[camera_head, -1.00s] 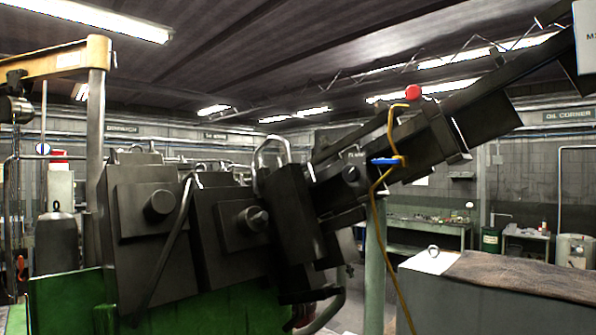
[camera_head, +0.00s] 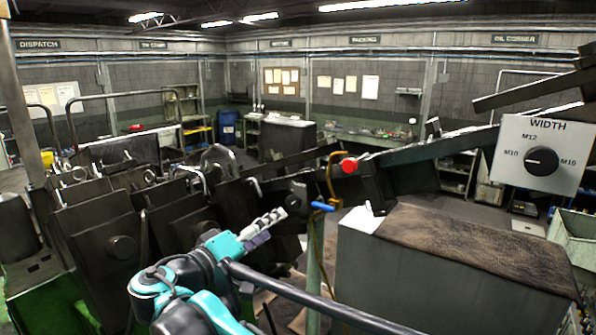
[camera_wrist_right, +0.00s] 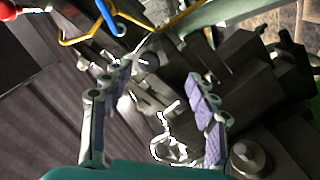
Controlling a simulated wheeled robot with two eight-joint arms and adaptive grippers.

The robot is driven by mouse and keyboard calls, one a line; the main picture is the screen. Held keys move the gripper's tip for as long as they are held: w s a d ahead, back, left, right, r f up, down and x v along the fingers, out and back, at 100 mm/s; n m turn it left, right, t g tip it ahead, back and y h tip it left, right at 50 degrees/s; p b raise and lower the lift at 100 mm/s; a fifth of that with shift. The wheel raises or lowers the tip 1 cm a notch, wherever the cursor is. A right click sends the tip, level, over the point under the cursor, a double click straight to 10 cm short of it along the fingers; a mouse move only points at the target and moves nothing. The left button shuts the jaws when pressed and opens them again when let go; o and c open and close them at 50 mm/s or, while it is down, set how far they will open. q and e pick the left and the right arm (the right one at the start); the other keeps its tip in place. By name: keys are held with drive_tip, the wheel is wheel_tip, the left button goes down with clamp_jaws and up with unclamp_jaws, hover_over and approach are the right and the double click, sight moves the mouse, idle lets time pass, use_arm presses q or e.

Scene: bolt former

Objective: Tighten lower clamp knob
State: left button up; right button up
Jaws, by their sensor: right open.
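My right gripper (camera_head: 274,220) reaches in over the dark machine from the lower middle of the head view. In the right wrist view its two padded fingers (camera_wrist_right: 160,82) are spread apart with nothing held between them. A black round knob (camera_head: 296,201) sits on the feed rail just right of the fingertips, apart from them. A blue handle (camera_head: 322,206) and a red ball (camera_head: 349,165) are further right. The blue handle (camera_wrist_right: 108,16) and red ball (camera_wrist_right: 7,9) also show in the right wrist view. I cannot tell which part is the lower clamp knob. My left gripper is out of view.
A yellow bent rod (camera_head: 334,180) stands close to the blue handle. A grey cabinet (camera_head: 400,270) with a brown mat (camera_head: 465,245) fills the right. A WIDTH dial panel (camera_head: 541,155) is at far right. A dark bar (camera_head: 310,300) crosses the front.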

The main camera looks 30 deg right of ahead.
sight(291, 205)
drive_tip(key=x, duration=0.2)
drive_tip(key=r+x, duration=0.1)
drive_tip(key=x, duration=0.2)
drive_tip(key=r+x, duration=0.1)
drive_tip(key=x, duration=0.2)
drive_tip(key=shift+w, duration=0.1)
drive_tip(key=shift+w+d+m, duration=0.15)
drive_tip(key=shift+m, duration=0.65)
drive_tip(key=shift+f+m, duration=0.1)
drive_tip(key=shift+m, duration=0.7)
drive_tip(key=m, duration=0.4)
drive_tip(key=shift+m, duration=0.4)
drive_tip(key=m, duration=0.2)
drive_tip(key=shift+m, duration=0.4)
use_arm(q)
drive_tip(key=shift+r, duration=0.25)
use_arm(e)
drive_tip(key=shift+m, duration=0.3)
